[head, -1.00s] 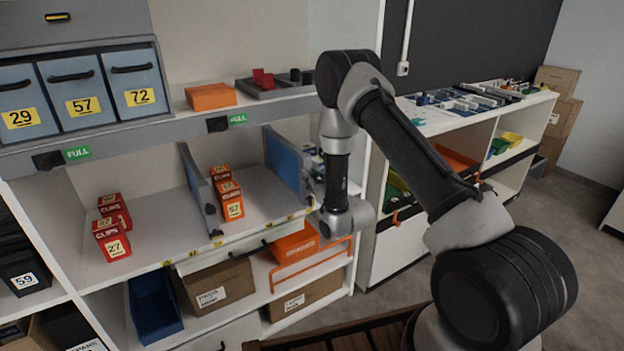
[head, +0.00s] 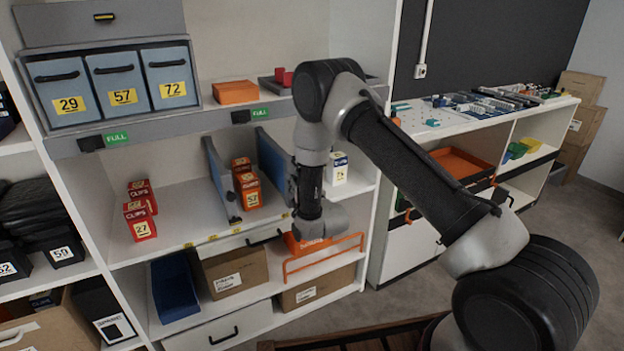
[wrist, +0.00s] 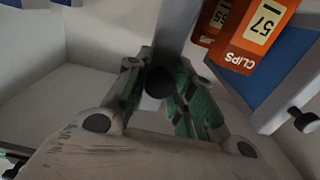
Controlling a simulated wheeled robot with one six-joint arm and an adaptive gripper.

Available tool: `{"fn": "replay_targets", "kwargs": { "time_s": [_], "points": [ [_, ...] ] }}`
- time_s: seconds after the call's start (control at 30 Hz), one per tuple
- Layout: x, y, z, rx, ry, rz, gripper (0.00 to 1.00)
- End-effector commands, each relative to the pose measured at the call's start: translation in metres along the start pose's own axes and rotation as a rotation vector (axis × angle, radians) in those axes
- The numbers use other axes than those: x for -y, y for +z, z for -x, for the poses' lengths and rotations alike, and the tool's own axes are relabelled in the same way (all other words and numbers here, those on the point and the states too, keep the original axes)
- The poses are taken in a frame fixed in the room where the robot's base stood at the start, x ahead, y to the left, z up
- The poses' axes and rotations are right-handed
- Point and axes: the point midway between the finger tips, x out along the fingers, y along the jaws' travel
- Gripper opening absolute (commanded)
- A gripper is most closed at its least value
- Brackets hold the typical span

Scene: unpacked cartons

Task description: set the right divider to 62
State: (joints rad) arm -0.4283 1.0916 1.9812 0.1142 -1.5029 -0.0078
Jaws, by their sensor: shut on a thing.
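The right divider (head: 272,160) stands upright on the middle shelf, its blue face showing in the head view. In the wrist view, which is upside down, my gripper (wrist: 160,92) has its green-padded fingers on either side of the dark round knob (wrist: 157,79) at the front edge of this divider (wrist: 177,28), and is shut on it. In the head view my arm hides the fingertips and the divider's lower front. Yellow number tags (head: 212,238) run along the shelf edge; they are too small to read.
Orange clip boxes (head: 251,195) stand close to the divider's left. The left divider (head: 219,175) with its own knob (head: 235,220) is beyond them. Red boxes (head: 141,228) are farther left. A white-and-blue box (head: 338,172) stands to the right.

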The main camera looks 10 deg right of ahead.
Motion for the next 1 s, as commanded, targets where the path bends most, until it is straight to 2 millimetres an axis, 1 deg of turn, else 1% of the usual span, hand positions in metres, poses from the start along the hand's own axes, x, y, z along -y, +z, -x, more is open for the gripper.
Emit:
{"fn": "replay_targets", "kwargs": {
  "time_s": [0.03,0.1,0.2,0.4,0.67,0.7,0.77,0.8,0.83,1.0],
  "points": [
    [0.011,0.001,0.000,0.002,-0.005,0.000,0.00],
    [0.022,0.001,0.000,0.002,-0.004,0.000,0.00],
    [0.033,0.001,0.001,0.003,-0.002,0.000,0.00],
    [0.041,0.001,0.001,0.003,-0.001,0.000,0.00],
    [0.043,0.001,0.001,0.004,-0.005,0.001,0.00],
    [0.043,0.002,0.001,0.004,-0.006,0.001,0.25],
    [0.044,0.002,0.001,0.004,-0.007,0.001,0.36],
    [0.043,0.002,0.001,0.004,-0.006,0.001,0.44],
    [0.043,0.002,0.001,0.004,-0.006,0.001,0.47],
    [0.042,0.001,0.001,0.002,-0.003,0.000,0.47]
  ]
}}
